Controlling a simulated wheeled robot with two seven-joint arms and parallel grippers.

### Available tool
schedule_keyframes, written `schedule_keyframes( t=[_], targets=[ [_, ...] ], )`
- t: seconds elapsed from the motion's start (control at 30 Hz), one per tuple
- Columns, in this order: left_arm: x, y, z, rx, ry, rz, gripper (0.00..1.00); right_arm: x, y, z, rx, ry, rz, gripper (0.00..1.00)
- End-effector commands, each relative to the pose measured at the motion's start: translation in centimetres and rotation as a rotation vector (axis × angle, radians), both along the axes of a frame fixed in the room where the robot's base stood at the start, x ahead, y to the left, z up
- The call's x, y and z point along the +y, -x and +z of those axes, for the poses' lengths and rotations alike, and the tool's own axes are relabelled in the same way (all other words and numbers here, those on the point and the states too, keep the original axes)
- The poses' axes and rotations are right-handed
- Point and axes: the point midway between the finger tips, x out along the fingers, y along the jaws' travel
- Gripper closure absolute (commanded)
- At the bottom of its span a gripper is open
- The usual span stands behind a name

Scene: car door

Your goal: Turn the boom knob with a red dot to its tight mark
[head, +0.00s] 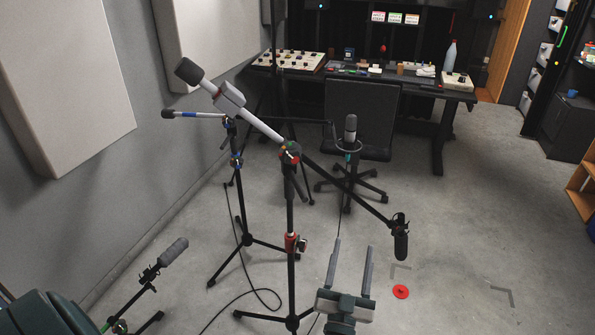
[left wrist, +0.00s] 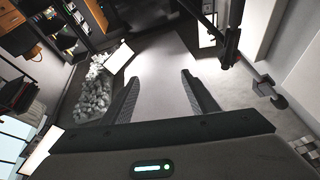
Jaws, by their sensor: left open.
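The mic stand with red bands (head: 290,205) stands upright in the middle of the head view, its boom slanting from upper left to lower right. At the boom joint (head: 290,153) there are small red and green marks. The knob's dot and tight mark are too small to read. A lower red collar (head: 291,243) with a dark knob sits on the same pole. My left gripper (head: 353,244) is open and empty, right of the pole and below the boom. Its two fingers also show apart in the left wrist view (left wrist: 161,76). My right gripper is not in view.
A stand with blue bands (head: 238,160) is close behind on the left. A low stand's mic (head: 172,251) is at lower left. A mic (head: 401,240) hangs from the boom's right end. Cables cross the floor. Open floor lies at right, with a red disc (head: 400,291).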

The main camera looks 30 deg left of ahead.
Motion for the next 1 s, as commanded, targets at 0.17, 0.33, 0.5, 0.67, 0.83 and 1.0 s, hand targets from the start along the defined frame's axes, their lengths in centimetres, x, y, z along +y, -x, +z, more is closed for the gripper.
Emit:
schedule_keyframes(
  t=[0.17, 0.33, 0.5, 0.67, 0.83, 1.0],
  targets=[
    [4.7, 0.8, 9.9, -0.041, 0.104, 0.289, 0.46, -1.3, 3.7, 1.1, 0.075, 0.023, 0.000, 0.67],
    [7.4, 1.9, 13.6, 0.091, 0.209, 0.479, 0.46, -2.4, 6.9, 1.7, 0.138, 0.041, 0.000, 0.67],
    [8.0, 2.6, 14.4, 0.245, 0.259, 0.547, 0.46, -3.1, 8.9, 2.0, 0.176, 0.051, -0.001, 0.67],
    [8.0, 2.8, 14.4, 0.309, 0.271, 0.560, 0.46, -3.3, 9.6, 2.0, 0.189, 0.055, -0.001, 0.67],
    [8.0, 2.8, 14.2, 0.315, 0.269, 0.561, 0.46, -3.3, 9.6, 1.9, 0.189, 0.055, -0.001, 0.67],
    [8.0, 2.8, 14.3, 0.313, 0.270, 0.560, 0.46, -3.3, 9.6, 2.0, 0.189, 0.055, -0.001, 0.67]
  ],
)
